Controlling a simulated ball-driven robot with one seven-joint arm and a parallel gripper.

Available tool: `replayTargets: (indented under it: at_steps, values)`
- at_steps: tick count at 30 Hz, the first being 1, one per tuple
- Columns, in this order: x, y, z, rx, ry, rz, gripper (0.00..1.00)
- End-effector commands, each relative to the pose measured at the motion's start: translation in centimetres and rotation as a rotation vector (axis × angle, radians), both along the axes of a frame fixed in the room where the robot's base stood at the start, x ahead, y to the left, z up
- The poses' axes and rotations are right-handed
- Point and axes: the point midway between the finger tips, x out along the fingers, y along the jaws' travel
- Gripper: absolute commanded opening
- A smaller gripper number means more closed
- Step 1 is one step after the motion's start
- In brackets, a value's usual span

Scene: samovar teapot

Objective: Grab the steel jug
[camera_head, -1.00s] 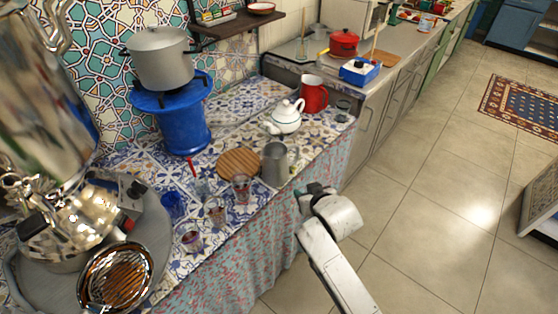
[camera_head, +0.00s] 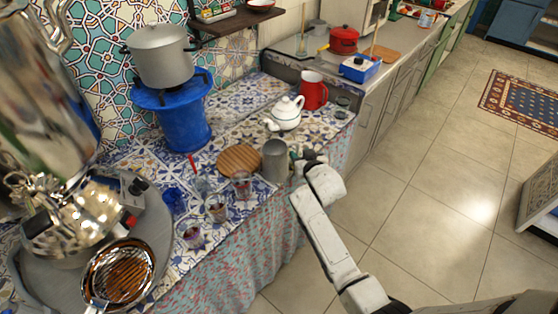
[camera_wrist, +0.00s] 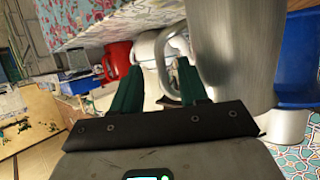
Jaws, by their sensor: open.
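The steel jug (camera_head: 275,161) is a plain grey metal jug standing upright on the tiled counter, beside a round wooden board. My gripper (camera_head: 309,160) is right beside the jug at the counter's front edge, on the jug's right. In the wrist view the jug (camera_wrist: 238,50) fills the right side, with its curved handle (camera_wrist: 164,72) toward me. My gripper (camera_wrist: 157,85) is open there, its two green fingers apart, with the handle showing between the fingertips. I cannot tell whether a finger touches the handle.
A white teapot (camera_head: 286,114) and a red jug (camera_head: 313,91) stand behind the jug. The wooden board (camera_head: 240,160) and several small glasses, one being a tea glass (camera_head: 241,184), are to its left. A large samovar (camera_head: 45,90) stands at far left.

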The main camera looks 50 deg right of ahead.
Motion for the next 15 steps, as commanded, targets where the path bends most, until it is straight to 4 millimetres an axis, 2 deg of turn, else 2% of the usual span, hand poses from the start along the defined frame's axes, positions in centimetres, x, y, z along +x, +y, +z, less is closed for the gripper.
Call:
replayTargets:
  at_steps: [6, 15]
  values:
    - [2.3, -1.4, -0.9, 0.001, -0.002, -0.002, 0.43]
    - [3.1, -1.9, -1.3, 0.000, -0.001, 0.000, 0.43]
